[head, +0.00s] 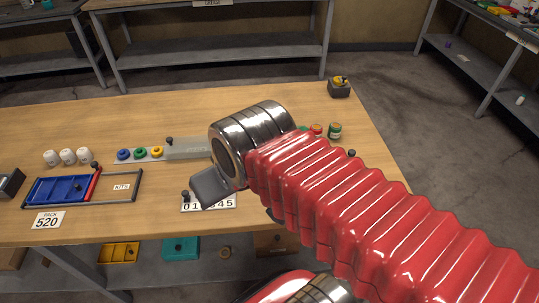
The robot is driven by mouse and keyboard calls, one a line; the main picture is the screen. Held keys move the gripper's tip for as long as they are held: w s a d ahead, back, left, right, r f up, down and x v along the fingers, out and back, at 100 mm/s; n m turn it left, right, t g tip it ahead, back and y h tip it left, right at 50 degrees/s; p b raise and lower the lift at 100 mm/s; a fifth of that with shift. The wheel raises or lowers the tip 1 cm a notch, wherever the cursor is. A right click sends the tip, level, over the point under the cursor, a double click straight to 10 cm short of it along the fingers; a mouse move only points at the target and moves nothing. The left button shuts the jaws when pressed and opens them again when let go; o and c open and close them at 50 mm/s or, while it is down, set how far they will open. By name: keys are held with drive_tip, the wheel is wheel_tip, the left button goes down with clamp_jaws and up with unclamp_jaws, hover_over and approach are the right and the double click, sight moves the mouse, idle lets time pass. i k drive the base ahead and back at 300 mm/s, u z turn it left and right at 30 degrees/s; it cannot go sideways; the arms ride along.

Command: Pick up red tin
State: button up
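A small red tin (316,129) stands on the wooden bench, near its right end, just beyond my red arm. Its lower part is partly hidden by the arm. A green tin (335,131) with a pale label stands close on its right. Another green tin (303,128) shows only in part on its left, beside my metal arm joint. I make out no gripper fingers in this view, so I cannot see whether my gripper is open or where it is relative to the tin.
The wooden bench (80,130) also carries white pots (68,157), a rack of coloured rings (140,153), a blue tray (57,189) and a small dark block (339,88) at the back right. Shelves (220,50) stand behind. Bare wood lies along the bench's back.

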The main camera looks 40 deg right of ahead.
sight(318, 129)
drive_tip(key=z, duration=1.35)
drive_tip(key=k, duration=0.4)
drive_tip(key=z, duration=0.15)
drive_tip(key=i, duration=0.5)
